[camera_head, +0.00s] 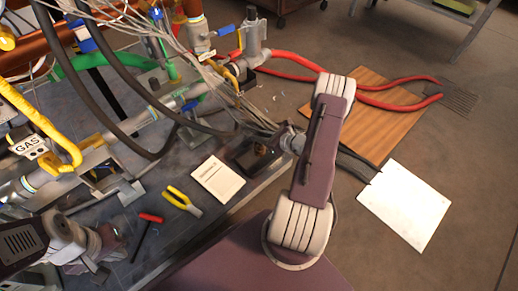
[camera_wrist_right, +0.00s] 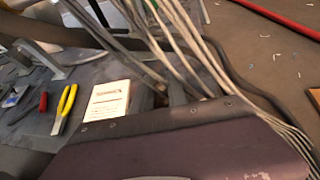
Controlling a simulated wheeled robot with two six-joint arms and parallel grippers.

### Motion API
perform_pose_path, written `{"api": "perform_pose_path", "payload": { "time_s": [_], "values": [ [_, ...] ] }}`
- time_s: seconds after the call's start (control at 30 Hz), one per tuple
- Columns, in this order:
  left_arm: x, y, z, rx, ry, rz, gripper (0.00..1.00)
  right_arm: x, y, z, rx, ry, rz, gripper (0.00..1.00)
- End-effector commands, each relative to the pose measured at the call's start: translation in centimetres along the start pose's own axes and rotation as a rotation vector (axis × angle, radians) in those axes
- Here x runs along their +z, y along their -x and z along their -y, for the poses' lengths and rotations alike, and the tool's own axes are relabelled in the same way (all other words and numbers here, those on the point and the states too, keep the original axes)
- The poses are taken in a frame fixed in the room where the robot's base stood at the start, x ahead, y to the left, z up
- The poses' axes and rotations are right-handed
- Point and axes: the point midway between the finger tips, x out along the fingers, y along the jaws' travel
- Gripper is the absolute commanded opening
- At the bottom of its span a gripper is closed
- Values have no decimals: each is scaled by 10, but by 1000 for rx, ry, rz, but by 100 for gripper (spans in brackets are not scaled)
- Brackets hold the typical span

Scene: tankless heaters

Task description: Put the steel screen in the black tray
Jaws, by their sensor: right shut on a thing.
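A black tray (camera_head: 250,158) lies at the right edge of the grey workbench, beside a white booklet. My right gripper (camera_head: 277,143) is at the tray's upper right, partly hidden by its own wrist and grey cables. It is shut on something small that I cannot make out. The right wrist view shows mostly my purple arm cover, not the fingertips. I cannot pick out the steel screen for certain in either view. My left gripper (camera_head: 100,250) is low over the bench at the lower left; its finger gap is unclear.
Yellow-handled pliers (camera_head: 182,201), a red-handled tool (camera_head: 150,218) and the white booklet (camera_head: 218,178) lie on the bench. Pipes and cables crowd the upper left. A wooden board (camera_head: 365,125), a white panel (camera_head: 405,203) and a dark grate (camera_head: 460,98) lie on the floor at right.

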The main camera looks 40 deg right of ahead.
Motion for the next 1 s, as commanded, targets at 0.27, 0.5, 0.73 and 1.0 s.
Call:
{"api": "perform_pose_path", "payload": {
  "time_s": [0.27,0.5,0.73,1.0],
  "values": [
    [2,-17,0,0,0,-1,0,-13,-11,2,0,-2,1,0],
    [4,-43,1,0,0,0,0,-37,-23,2,0,0,1,0],
    [4,-40,1,0,0,-1,0,-36,-22,2,0,-1,1,0],
    [4,-40,1,0,0,-1,0,-37,-23,2,0,0,0,40]
  ]
}}
